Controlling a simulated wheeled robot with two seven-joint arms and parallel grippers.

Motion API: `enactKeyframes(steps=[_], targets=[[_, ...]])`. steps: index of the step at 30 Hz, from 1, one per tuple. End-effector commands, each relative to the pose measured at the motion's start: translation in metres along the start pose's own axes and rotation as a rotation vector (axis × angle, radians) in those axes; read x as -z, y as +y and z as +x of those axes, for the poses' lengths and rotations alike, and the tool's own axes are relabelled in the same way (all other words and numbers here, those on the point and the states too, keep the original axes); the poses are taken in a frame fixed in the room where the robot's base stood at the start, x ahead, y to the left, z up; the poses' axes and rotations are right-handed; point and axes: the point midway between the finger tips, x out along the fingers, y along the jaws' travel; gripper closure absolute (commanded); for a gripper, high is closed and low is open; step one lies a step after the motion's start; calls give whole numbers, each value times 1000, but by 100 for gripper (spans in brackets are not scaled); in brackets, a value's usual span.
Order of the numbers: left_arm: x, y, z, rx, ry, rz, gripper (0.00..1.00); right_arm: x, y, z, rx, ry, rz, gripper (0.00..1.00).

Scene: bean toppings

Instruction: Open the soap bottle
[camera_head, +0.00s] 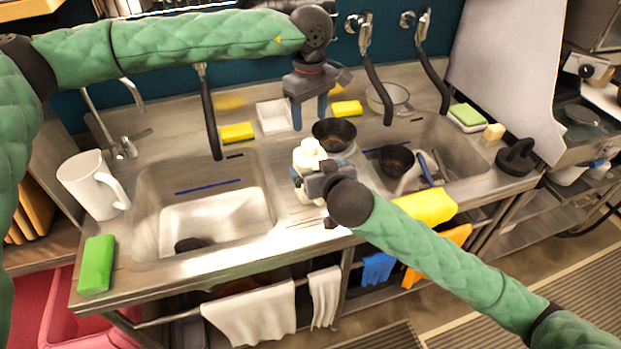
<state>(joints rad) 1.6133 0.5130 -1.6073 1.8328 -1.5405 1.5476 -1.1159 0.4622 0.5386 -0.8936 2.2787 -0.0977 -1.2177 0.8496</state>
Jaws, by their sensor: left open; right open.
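The soap bottle (309,152) is white with a white cap and stands upright on the steel counter between the two sinks. My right gripper (300,183) is at the bottle's lower body, coming in from the right. Its wrist hides part of the bottle, so I cannot tell whether the fingers touch it. My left gripper (310,115) is open and points down behind and above the bottle, apart from its cap. Its blue-tipped fingers are spread with nothing visible between them.
The left sink (205,215) and right sink (455,150) flank the bottle. A dark bowl (334,132) stands just behind it. Yellow sponges (237,132) lie at the back. A white mug (92,185) and a green sponge (97,264) are at left. Spray hoses (209,115) hang behind.

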Motion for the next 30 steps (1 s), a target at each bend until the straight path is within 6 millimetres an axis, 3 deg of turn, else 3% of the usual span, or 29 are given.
enactKeyframes(steps=[9,21,30], targets=[[0,0,0,-1,-1,0,45,0,0,37,0,-1,-1,0],[-1,0,0,-1,-2,0,45,0,0,43,0,-1,0,0],[-1,0,0,-1,-2,0,45,0,0,43,0,-1,0,57]])
